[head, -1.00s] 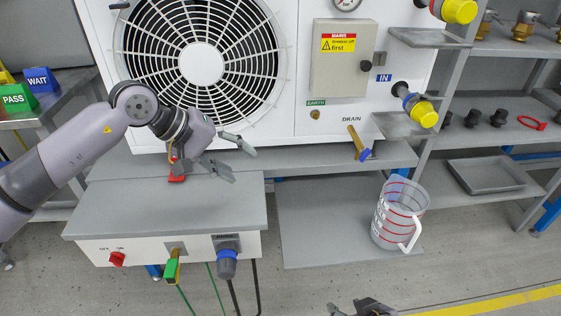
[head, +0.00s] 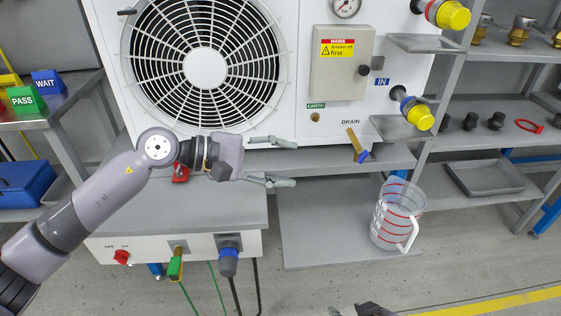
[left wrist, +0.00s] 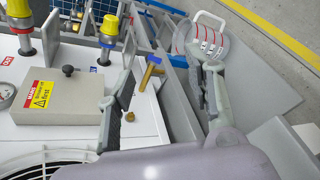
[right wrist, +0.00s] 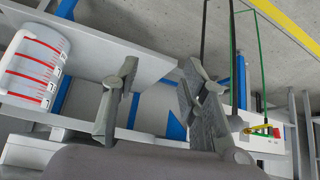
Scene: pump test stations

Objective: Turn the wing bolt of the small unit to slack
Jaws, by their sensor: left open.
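The white fan unit (head: 310,125) stands behind the bench. I cannot tell for sure which fitting is the wing bolt. A brass earth fitting (head: 315,118) and a brass drain valve with a blue-tipped handle (head: 357,145) are on its lower front. In the left wrist view the drain valve (left wrist: 150,72) shows between the fingers, and the brass fitting (left wrist: 130,117) beside the nearer finger. My left gripper (head: 292,163) is open and empty, left of the drain valve and apart from it. My right gripper (right wrist: 155,85) is open and empty; only its top shows at the head view's bottom edge.
A clear jug with red rings (head: 398,215) stands on the low shelf (head: 310,245). The grey bench (head: 225,210) carries a red object (head: 181,173) beside my left arm. A closed grey box with a black knob (head: 340,65) and yellow-capped ports (head: 420,115) stick out of the unit.

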